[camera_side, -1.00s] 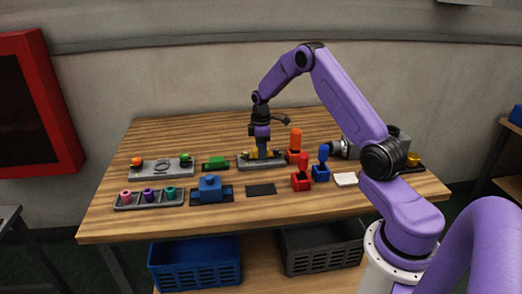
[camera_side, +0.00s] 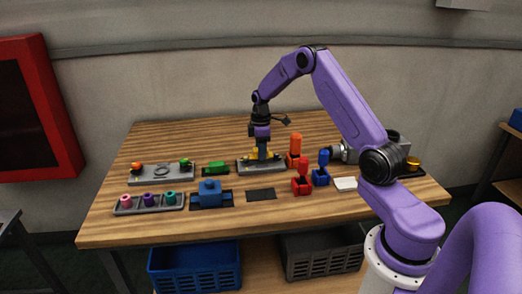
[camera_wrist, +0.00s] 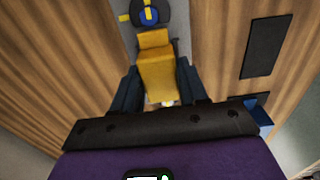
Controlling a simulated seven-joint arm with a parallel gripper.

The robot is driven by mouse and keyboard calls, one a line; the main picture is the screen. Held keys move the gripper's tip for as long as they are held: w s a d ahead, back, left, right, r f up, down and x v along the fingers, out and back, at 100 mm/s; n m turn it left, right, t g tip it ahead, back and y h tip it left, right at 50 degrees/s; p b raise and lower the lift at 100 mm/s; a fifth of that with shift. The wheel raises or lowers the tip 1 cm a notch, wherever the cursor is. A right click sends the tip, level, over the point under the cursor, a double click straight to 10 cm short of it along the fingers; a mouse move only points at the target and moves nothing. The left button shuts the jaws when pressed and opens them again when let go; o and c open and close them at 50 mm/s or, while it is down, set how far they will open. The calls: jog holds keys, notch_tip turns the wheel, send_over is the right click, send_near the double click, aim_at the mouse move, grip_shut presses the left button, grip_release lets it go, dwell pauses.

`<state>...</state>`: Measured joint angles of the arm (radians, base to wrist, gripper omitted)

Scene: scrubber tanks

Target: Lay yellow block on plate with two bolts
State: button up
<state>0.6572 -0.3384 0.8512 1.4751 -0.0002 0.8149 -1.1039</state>
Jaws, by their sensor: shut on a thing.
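The yellow block (camera_wrist: 157,72) sits between the two dark fingers of my gripper (camera_wrist: 158,88) in the wrist view, and the gripper is shut on it. In the side view my gripper (camera_side: 262,152) points down at the grey plate (camera_side: 243,168) in the middle of the table. Yellow shows on both sides of the fingers there, low over the plate. I cannot tell whether the block touches the plate. The bolts cannot be made out clearly. A dark round part with a blue centre and yellow marks (camera_wrist: 148,15) lies beyond the block in the wrist view.
Close right of the plate stand an orange upright piece (camera_side: 295,147), a red one (camera_side: 302,180) and a blue one (camera_side: 321,172). A green block (camera_side: 216,167) lies to the left. A blue block (camera_side: 210,192) and a dark flat pad (camera_side: 261,194) lie in front.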

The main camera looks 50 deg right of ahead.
jog(key=shift+s+f, duration=0.1)
jog(key=shift+f, duration=1.05)
dwell(1.8)
jog(key=shift+r, duration=1.15)
jog(key=shift+f, duration=1.35)
dwell(1.8)
